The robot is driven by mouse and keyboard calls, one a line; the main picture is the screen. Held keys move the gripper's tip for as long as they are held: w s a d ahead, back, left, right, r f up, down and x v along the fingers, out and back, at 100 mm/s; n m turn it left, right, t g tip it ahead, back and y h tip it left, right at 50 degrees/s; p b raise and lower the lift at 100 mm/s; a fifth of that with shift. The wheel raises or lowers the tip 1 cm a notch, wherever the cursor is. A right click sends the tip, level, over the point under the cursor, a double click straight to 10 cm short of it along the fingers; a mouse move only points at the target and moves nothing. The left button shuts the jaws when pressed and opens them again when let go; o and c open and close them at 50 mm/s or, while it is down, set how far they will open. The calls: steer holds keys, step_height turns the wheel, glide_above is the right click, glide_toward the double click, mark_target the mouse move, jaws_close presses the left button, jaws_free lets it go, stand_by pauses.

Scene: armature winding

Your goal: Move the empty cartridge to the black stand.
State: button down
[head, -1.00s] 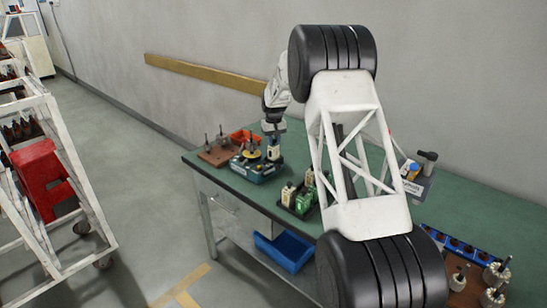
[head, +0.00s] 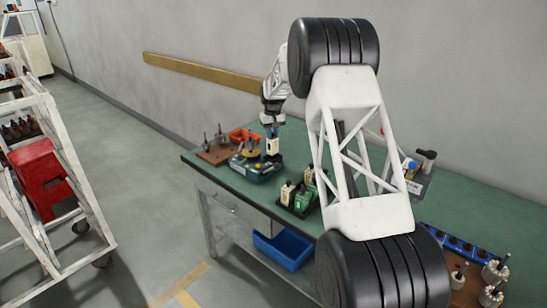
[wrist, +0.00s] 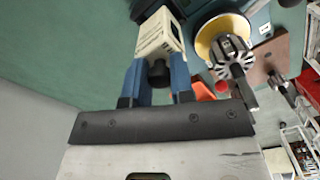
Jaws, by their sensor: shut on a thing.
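My gripper (head: 271,131) is shut on a cream cartridge (head: 272,147), at the right side of the teal winding machine (head: 258,173). In the wrist view my blue fingers (wrist: 160,82) are on either side of the cartridge (wrist: 160,36), with a dark round part between them. Whether the cartridge is empty I cannot tell. The black stand (head: 298,213) is on the green bench, nearer and to the right of the machine. It holds cream cartridges (head: 287,194) and a green one (head: 300,203).
The machine's yellow disc with an armature (wrist: 232,58) is beside the cartridge in the wrist view. A brown board (head: 214,155) with armatures and an orange bin (head: 242,135) are near the machine. A blue armature rack (head: 452,241) is at the right.

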steer(key=s+d, duration=0.4)
steer(key=s, duration=0.5)
steer(key=s+d, duration=0.5)
steer(key=s, duration=0.5)
steer(key=shift+s+d, duration=0.2)
steer(key=shift+s, duration=0.1)
steer(key=shift+f, duration=0.1)
steer(key=shift+f, duration=0.15)
steer(key=shift+f, duration=2.05)
steer(key=shift+f, duration=1.3)
steer(key=c, duration=0.9)
jaws_free()
